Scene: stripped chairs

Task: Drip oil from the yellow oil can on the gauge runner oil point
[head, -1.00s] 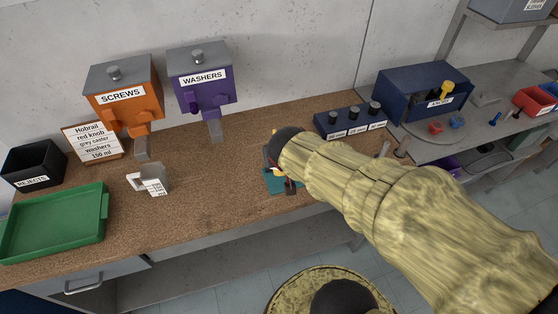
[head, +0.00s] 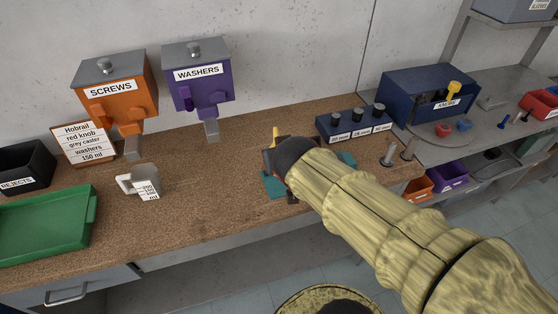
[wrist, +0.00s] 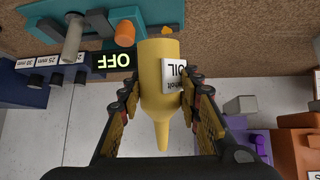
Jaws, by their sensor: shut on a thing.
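The yellow oil can (wrist: 157,85) is between the two fingers of my gripper (wrist: 162,100), which is shut on it. Its white OIL label faces the wrist camera, and its narrow spout points to the bottom of that view. In the head view the yellow spout (head: 275,133) rises above my dark gripper (head: 270,160). A teal fixture (head: 273,186) is partly hidden behind the gripper. In the wrist view the teal fixture (wrist: 152,12) shows a grey rod, an orange knob and a lit OFF sign (wrist: 113,60). I cannot make out the oil point.
A navy block with several posts and mm labels (head: 350,124) stands just right of the gripper. Screws (head: 118,90) and washers (head: 199,75) dispensers stand at the back wall. A white jug (head: 142,184) and green tray (head: 45,225) are left. The bench between jug and gripper is clear.

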